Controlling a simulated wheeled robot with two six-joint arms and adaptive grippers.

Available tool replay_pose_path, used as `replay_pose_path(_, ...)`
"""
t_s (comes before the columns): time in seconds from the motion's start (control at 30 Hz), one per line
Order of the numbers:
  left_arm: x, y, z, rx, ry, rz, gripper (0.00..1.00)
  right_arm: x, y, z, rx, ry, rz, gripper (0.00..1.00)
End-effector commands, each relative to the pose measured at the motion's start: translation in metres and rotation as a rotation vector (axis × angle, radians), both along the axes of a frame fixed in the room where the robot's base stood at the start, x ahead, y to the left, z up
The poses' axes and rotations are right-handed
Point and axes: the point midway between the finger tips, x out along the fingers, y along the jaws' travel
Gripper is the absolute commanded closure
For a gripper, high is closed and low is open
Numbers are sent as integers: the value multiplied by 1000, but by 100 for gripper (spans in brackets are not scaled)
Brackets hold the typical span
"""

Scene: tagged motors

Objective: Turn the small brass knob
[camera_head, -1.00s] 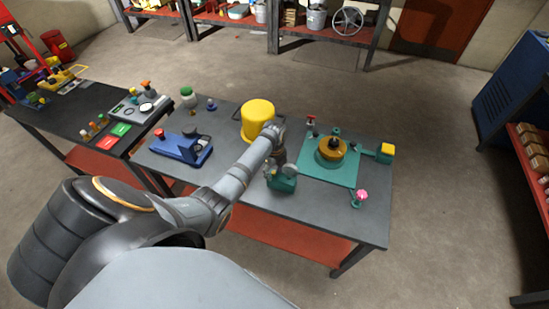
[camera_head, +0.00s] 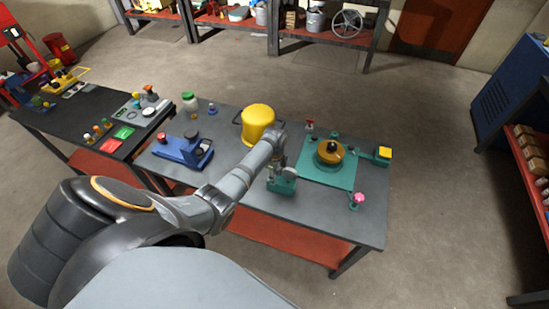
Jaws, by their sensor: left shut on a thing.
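My left arm reaches in from the left, and its gripper (camera_head: 275,172) points down at a small teal device (camera_head: 282,186) near the front middle of the table. The device has a round grey disc (camera_head: 290,173) on its right side. The gripper is shut at the top left of the device. The small brass knob cannot be made out; the gripper covers that part of the device. A larger dark-gold round cap (camera_head: 330,152) sits on a teal plate (camera_head: 346,176) to the right. My right gripper is not in view.
A yellow bucket-like thing (camera_head: 257,120) stands just behind my wrist. A blue device (camera_head: 184,150) lies to the left, and a pink-topped knob (camera_head: 357,198) stands at the right front. A yellow-topped teal block (camera_head: 384,153) is at the right. The front right of the tabletop (camera_head: 320,210) is bare.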

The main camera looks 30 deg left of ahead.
Motion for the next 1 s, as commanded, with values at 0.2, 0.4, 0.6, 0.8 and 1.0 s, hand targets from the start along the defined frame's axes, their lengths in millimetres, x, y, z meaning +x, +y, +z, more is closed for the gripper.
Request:
replay_pose_path(0.2, -5, 2, -2, 2, 10, -87, 92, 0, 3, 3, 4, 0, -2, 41)
replay_pose_path(0.4, -8, 5, -3, 3, 13, -494, 100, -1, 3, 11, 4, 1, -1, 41)
replay_pose_path(0.6, -11, 8, -4, 3, 17, -912, 100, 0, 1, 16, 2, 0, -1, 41)
replay_pose_path(0.8, -13, 11, -5, 4, 17, -1208, 100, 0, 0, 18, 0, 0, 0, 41)
replay_pose_path(1.0, -13, 11, -6, 4, 17, -1211, 58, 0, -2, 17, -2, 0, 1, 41)
